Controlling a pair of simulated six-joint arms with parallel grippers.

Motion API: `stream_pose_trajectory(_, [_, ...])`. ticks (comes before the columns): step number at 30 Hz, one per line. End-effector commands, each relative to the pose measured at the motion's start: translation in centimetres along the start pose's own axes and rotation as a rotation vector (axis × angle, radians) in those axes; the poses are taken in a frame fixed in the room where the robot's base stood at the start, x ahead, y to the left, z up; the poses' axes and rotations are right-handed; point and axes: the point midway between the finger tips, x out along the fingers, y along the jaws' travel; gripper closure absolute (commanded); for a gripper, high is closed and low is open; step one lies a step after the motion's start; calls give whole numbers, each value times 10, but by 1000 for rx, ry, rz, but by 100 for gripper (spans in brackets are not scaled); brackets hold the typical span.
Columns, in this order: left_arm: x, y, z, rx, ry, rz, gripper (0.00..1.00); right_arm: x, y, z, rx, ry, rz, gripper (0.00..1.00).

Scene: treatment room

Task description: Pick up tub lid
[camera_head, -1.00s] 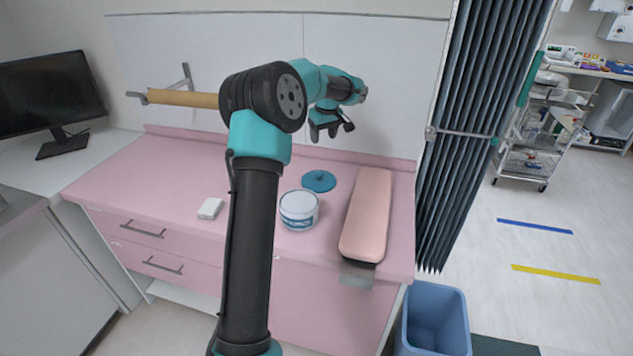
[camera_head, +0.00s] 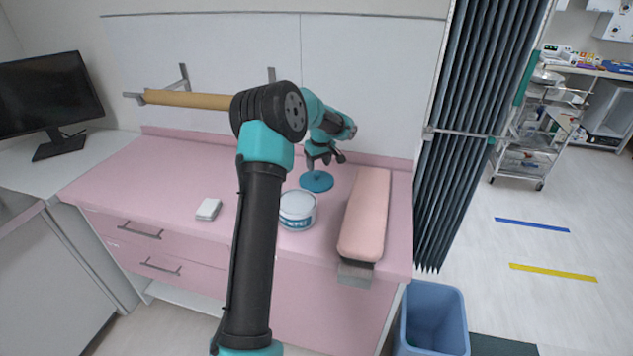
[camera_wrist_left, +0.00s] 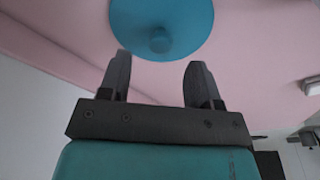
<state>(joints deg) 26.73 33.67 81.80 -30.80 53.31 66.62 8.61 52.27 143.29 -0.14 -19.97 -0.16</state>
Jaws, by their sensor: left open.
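The tub lid (camera_head: 316,182) is a round teal disc with a small knob, lying on the pink counter behind the tub. It also shows at the top of the left wrist view (camera_wrist_left: 180,22), its knob in front of the gap between the fingers. My left gripper (camera_head: 319,164) is just above the lid, pointing down. In the left wrist view my left gripper (camera_wrist_left: 158,75) is open with nothing between its fingers. The white tub (camera_head: 298,210) with a dark label stands in front of the lid. My right gripper does not show.
A padded pink armrest (camera_head: 365,215) lies right of the lid and tub. A small white box (camera_head: 208,209) sits on the counter (camera_head: 140,185) at left. A paper roll (camera_head: 188,99) hangs on the wall. A blue bin (camera_head: 433,320) stands below right.

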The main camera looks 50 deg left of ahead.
Motion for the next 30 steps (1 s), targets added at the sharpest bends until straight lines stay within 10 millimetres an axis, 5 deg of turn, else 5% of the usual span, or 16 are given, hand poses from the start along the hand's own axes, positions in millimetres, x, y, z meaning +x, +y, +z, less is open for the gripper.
stream_pose_trajectory(12, [5,0,0,0,-1,-1,42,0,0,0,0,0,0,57])
stream_pose_trajectory(24, [51,-1,-2,0,0,-1,42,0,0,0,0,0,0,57])
stream_pose_trajectory(30, [55,-1,-3,0,0,0,42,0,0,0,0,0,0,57])
